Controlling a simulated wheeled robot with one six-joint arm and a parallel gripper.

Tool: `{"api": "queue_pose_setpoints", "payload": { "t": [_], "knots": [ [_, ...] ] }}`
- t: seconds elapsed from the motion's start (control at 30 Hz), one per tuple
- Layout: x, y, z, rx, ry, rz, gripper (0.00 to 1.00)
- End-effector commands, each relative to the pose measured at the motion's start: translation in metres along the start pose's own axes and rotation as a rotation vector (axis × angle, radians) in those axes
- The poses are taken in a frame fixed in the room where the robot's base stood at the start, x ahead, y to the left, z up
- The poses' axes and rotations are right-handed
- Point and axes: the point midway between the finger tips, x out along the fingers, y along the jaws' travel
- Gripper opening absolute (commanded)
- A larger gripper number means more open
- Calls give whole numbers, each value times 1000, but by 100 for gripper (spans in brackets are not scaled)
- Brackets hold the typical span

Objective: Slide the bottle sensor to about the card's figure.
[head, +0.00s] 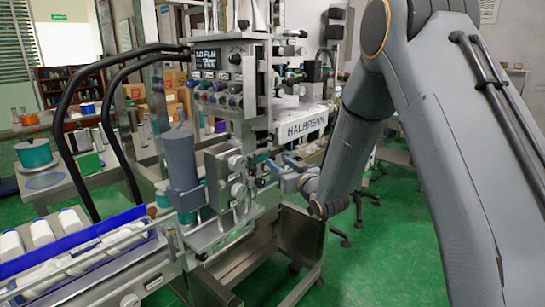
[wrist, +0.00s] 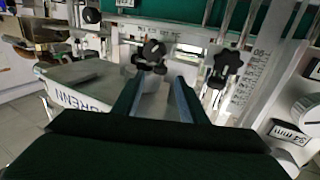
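In the wrist view my gripper (wrist: 159,82) is open, its two blue-grey fingers apart with nothing held between them. A black star knob (wrist: 151,56) stands just beyond the fingertips, roughly in line with the gap. A second black star knob (wrist: 226,64) sits to the right, beside a slanted printed scale (wrist: 246,82). I cannot tell for certain which knob belongs to the bottle sensor. A small white card (wrist: 288,132) at lower right carries a tilted figure in mm, perhaps 35. In the head view my gripper (head: 287,172) is close to the machine's right side.
The machine's control panel (head: 215,75) stands above, with a HALBRENN sign (head: 307,127) at right. A conveyor with white bottles (head: 42,232) behind a blue rail (head: 75,243) runs at lower left. A round metal knob (wrist: 307,108) is at the wrist view's right edge.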

Motion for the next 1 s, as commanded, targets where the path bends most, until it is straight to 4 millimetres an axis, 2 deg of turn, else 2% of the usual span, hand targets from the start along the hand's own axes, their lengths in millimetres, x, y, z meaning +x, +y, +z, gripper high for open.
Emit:
{"api": "queue_pose_setpoints", "payload": {
  "t": [0.2, 0.33, 0.5, 0.73, 0.97, 1.0],
  "knots": [
    [35, 0, 0, -1, -1, 0, 39],
    [49, 0, 0, -1, -2, 0, 39],
    [57, 0, 1, 0, -3, 1, 39],
    [58, 0, 1, 0, -3, 1, 39],
    [58, 0, 1, 0, -3, 1, 2],
    [58, 0, 1, 0, -3, 1, 0]
  ]
}}
